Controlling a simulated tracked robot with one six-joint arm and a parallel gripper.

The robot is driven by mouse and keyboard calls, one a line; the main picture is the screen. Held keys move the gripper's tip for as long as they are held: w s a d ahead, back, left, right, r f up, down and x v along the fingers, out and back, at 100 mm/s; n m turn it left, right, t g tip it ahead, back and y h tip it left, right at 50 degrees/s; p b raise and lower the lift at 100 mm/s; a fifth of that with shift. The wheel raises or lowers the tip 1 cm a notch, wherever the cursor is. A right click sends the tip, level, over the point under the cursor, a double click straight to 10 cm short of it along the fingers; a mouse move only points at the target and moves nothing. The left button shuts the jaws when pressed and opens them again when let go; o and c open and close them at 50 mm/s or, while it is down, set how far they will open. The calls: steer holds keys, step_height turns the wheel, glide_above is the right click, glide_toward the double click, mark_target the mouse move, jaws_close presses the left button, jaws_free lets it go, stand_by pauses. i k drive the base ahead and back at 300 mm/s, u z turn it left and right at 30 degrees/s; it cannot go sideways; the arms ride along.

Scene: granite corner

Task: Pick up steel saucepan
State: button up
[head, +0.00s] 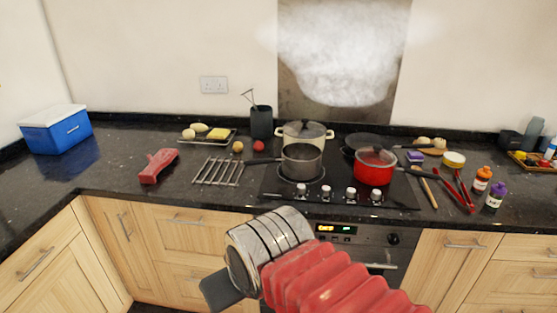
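The steel saucepan (302,162) is a grey, open pan on the front left of the black hob. It is upright, with a dark handle pointing left over the hob's edge. A cream lidded pot (304,131) stands close behind it. My gripper (222,290) shows only as a dark part at the lower left end of my red-sleeved arm, low in front of the counter. It is apart from the saucepan, and its fingers are not clear enough to tell if they are open or shut.
A red saucepan (375,168) sits on the hob to the right. A metal rack (217,171) and a red object (159,165) lie to the left. Control knobs line the hob's front. The left front counter is mostly clear.

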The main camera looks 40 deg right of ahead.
mark_target(283, 164)
steer(key=u, duration=0.1)
steer(key=i, duration=1.2)
steer(key=z, duration=0.4)
